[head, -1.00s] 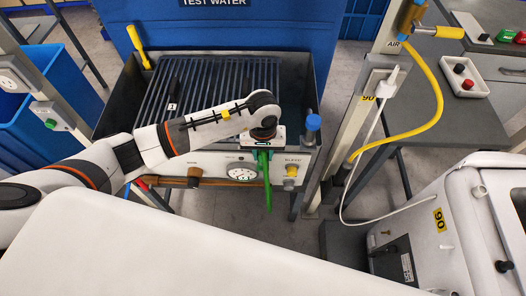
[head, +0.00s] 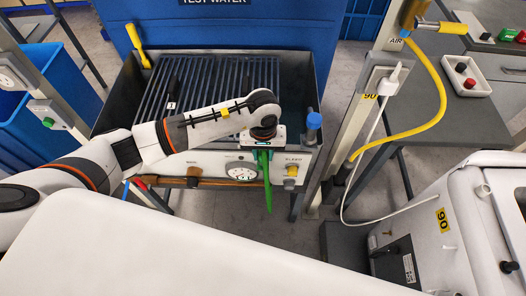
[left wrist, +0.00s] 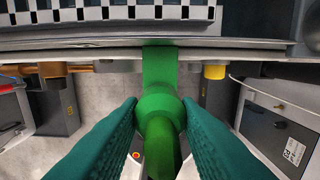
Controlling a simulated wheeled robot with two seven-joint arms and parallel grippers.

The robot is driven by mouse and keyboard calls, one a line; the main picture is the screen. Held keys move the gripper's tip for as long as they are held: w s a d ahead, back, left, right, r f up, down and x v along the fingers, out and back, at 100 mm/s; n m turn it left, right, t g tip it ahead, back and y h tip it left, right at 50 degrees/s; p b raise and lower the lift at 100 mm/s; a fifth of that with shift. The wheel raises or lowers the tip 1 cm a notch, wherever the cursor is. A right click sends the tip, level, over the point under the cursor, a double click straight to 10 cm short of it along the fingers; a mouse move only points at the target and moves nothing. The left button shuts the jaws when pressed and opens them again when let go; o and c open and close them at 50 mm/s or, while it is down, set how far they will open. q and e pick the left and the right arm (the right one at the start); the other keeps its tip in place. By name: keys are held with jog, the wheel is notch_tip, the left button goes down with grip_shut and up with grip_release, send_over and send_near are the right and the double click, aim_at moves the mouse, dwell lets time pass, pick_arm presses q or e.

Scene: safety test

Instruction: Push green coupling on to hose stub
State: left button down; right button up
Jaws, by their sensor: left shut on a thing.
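In the head view my left gripper (head: 264,150) points down at the front panel of the dark grated trough, at the green piece (head: 267,190) hanging there. In the left wrist view the teal fingers stand on either side of the green coupling (left wrist: 160,108), shut on it around its rounded bulge. A broad green part runs from the bulge up to the panel edge, and a green tube runs down between the fingers. I cannot make out the hose stub as a separate part. My right gripper is not in view.
The trough panel (head: 215,163) carries a round gauge (head: 242,172) and a yellow knob (head: 291,171) close to the gripper. A blue-capped post (head: 314,121) stands at the trough's right corner. A yellow air hose (head: 441,85) and a white machine (head: 440,205) are at the right.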

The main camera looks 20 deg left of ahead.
pick_arm(q)
jog(key=shift+f+b, duration=0.35)
jog(key=shift+f, duration=0.05)
jog(key=c, duration=1)
grip_release()
jog(key=shift+r, duration=0.1)
notch_tip(320, 180, up, 12)
jog(key=b, duration=0.1)
jog(key=shift+b, duration=0.4)
